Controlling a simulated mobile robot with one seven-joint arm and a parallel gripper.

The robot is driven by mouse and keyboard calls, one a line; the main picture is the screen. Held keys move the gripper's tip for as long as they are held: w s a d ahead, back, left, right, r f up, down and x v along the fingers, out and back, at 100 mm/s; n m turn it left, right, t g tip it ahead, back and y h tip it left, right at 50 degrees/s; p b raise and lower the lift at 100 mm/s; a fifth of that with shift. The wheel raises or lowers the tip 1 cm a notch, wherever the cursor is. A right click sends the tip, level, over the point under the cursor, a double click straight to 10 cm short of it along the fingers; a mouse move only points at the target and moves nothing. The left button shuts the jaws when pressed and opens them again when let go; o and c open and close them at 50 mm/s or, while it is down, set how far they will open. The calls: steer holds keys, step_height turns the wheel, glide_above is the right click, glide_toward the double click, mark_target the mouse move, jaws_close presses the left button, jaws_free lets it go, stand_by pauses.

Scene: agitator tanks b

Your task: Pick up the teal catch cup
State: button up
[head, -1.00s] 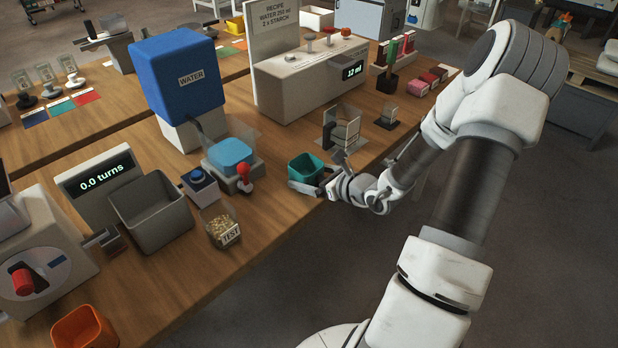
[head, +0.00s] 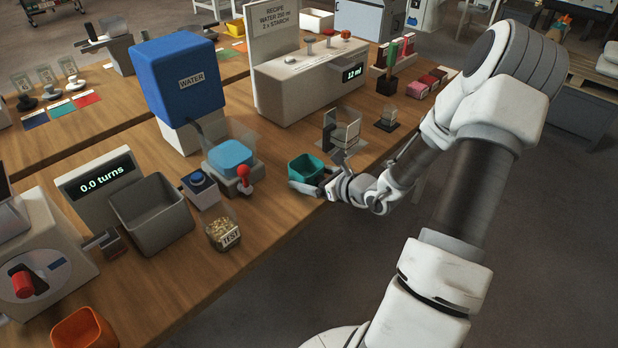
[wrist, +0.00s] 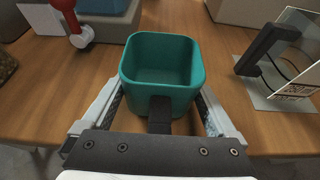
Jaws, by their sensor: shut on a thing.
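The teal catch cup (head: 305,168) is a small square open-topped cup near the front edge of the wooden bench. In the wrist view the teal catch cup (wrist: 162,70) is upright and looks empty, with a dark tab or handle on its near side. My gripper (head: 312,186) is at the cup; in the wrist view my gripper (wrist: 160,115) has a finger on each side of the cup's near side and is shut on it. The finger contact is partly hidden. I cannot tell whether the cup is clear of the bench.
The blue water tank (head: 180,85) and its blue-topped dispenser with a red lever (head: 243,178) stand left of the cup. A clear-walled holder (head: 342,128) is close on the right. A clear TEST cup (head: 223,232) stands nearer. The front bench edge is close.

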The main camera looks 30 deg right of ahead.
steer(key=shift+r, duration=0.55)
steer(key=r, duration=0.2)
steer(key=d+r+p, duration=0.1)
steer(key=shift+s+r, duration=0.25)
steer(key=shift+s, duration=0.1)
steer(key=s+d+r+p, duration=0.2)
steer(key=s+d+r, duration=0.4)
steer(key=s+d, duration=0.1)
steer(key=shift+d, duration=0.4)
steer(key=shift+s, duration=0.15)
